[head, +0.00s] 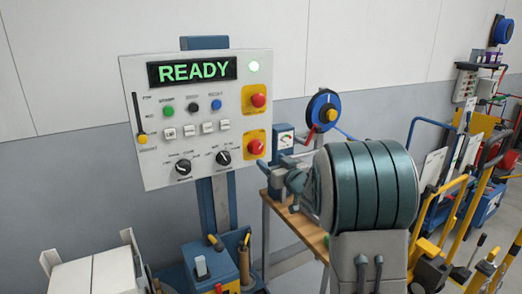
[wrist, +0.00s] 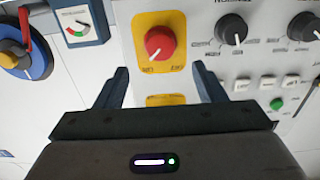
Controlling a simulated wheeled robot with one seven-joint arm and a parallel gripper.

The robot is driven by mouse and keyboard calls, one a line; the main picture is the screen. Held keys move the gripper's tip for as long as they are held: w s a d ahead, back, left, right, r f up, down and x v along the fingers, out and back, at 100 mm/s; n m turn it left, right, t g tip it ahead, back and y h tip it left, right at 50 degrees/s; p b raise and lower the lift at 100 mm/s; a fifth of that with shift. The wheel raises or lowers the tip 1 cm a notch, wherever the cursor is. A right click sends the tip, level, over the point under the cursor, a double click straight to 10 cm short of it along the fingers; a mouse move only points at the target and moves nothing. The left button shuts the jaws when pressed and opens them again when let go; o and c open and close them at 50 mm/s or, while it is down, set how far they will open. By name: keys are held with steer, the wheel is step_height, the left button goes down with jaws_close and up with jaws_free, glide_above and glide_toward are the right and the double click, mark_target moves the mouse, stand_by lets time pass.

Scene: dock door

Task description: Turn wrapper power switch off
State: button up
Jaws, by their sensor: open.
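The control panel (head: 200,120) has a lit green READY display (head: 192,70). Two red knobs on yellow plates sit at its right side, an upper one (head: 258,99) and a lower one (head: 254,147). The wrist view shows the panel turned over; the lower red knob (wrist: 159,43) is just beyond and between my fingertips, with small markings on its plate that I cannot read surely. My gripper (wrist: 160,70) is open and empty, apparently not touching the knob. The other yellow plate (wrist: 166,100) is mostly hidden behind my gripper. Which control is the wrapper power switch is not legible.
Black dials (head: 183,167), white rocker switches (head: 188,130), coloured buttons (head: 168,111) and a yellow-handled lever (head: 141,120) are also on the panel. A blue reel (head: 323,108) and a gauge (head: 286,138) stand to the right, above a wooden bench (head: 308,231).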

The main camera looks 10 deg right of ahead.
mark_target(258, 150)
steer(key=p+x, duration=0.2)
steer(key=x, duration=0.6)
steer(key=shift+w, duration=0.25)
